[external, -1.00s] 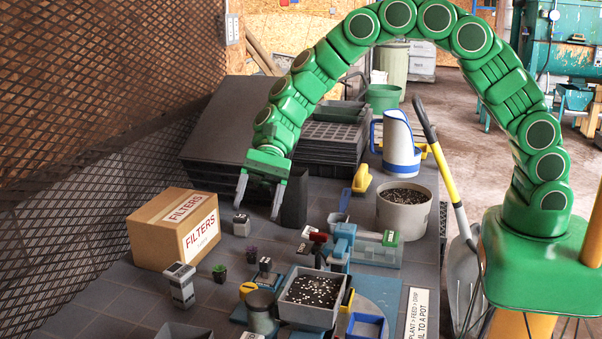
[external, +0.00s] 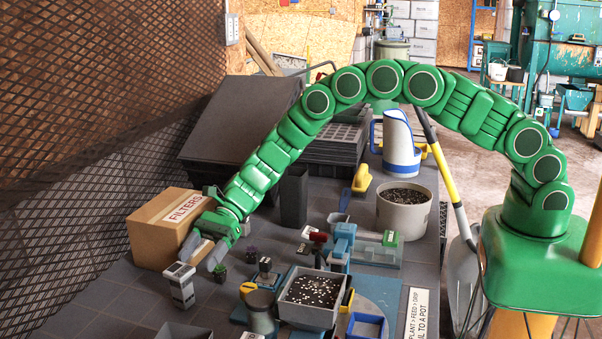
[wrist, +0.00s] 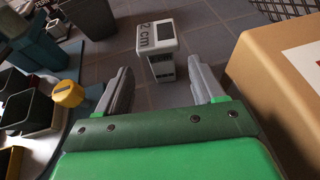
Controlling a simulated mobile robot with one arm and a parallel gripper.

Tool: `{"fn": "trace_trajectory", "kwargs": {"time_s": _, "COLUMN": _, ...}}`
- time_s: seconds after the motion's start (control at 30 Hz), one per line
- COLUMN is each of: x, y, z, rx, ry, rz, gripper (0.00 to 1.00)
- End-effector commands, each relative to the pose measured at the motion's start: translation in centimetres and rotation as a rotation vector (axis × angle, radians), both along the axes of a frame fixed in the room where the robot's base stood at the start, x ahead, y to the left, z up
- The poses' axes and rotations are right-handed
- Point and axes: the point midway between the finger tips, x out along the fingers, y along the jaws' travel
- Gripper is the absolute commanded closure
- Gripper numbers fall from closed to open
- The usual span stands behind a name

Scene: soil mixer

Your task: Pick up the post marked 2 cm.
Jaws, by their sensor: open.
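The post marked 2 cm (wrist: 157,50) is a short grey block with a white top, and its label reads clearly in the wrist view. It stands upright on the tiled bench, and I take it to be the grey post (external: 181,286) in the external view. My gripper (external: 199,263) is open and empty, just behind and above the post, beside the carton. In the wrist view the post stands ahead, beyond the gap between the fingertips (wrist: 159,66), apart from both fingers.
The FILTERS carton (external: 160,236) is close on the gripper's carton side and fills the right of the wrist view (wrist: 285,75). A yellow knob (wrist: 68,93) is at the left. Bare tiles lie around the post.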

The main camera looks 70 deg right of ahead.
Motion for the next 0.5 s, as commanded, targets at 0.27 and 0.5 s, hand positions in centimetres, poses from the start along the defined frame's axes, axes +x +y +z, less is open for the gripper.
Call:
{"fn": "trace_trajectory", "kwargs": {"time_s": 0.27, "x": 0.3, "y": 1.9, "z": -1.0, "rx": 0.001, "ry": 0.004, "rz": 0.0, "gripper": 0.32}}
{"fn": "trace_trajectory", "kwargs": {"time_s": 0.5, "x": 0.5, "y": 3.2, "z": -1.7, "rx": 0.001, "ry": 0.005, "rz": -0.001, "gripper": 0.32}}
